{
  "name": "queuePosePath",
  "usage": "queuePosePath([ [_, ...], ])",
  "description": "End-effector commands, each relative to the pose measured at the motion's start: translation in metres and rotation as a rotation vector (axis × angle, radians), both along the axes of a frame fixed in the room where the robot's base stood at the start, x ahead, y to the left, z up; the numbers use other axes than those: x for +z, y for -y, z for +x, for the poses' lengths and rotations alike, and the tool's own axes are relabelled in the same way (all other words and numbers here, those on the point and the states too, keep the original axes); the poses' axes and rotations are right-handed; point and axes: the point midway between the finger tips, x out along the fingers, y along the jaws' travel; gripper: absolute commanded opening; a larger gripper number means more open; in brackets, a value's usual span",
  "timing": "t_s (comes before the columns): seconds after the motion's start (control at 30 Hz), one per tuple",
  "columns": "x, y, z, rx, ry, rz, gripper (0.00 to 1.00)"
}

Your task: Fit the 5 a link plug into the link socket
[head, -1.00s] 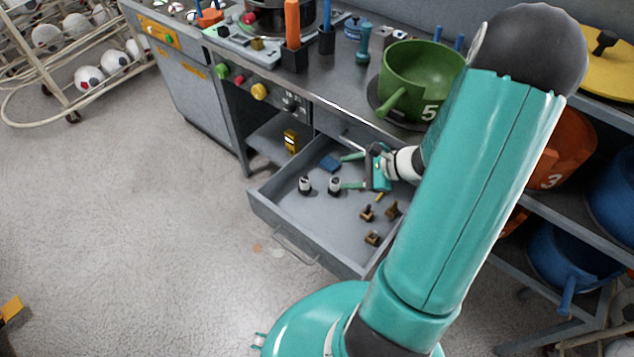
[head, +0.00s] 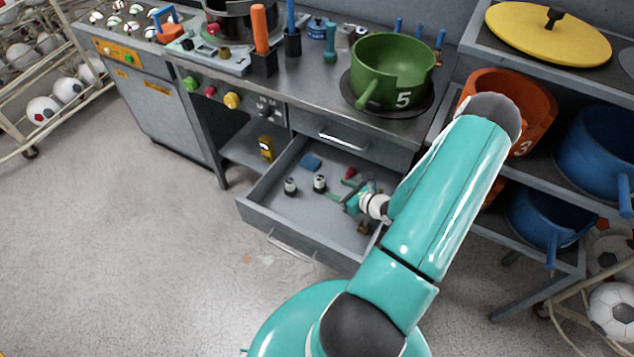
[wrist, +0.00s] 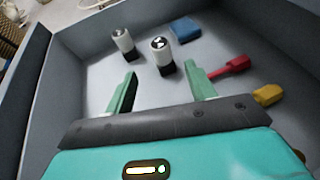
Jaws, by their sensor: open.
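In the head view, an open drawer (head: 262,205) holds small loose parts. In the wrist view, the left cylinder (wrist: 122,42) and right cylinder (wrist: 162,56) stand beyond my fingertips. I cannot tell which part is the 5 A link plug, and I cannot make out the link socket with certainty. My gripper (head: 341,190) is inside the drawer, open and empty; its fingers (wrist: 160,85) point towards the right cylinder without enclosing it.
A blue block (wrist: 185,30), a red piece (wrist: 228,66) and a yellow piece (wrist: 267,95) lie in the drawer. The drawer walls surround my gripper. Above are the counter with a green pot (head: 392,70) and a panel with coloured knobs (head: 210,91).

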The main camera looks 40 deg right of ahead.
Motion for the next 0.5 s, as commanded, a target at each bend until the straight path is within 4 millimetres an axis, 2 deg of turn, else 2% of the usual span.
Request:
queuePosePath([
  [0.03, -0.003, -0.002, 0.009, 0.003, 0.002, 0.0, 0.55],
  [0.27, -0.01, -0.005, 0.029, 0.005, 0.001, -0.001, 0.55],
  [0.5, -0.023, -0.007, 0.061, 0.006, 0.0, 0.001, 0.55],
])
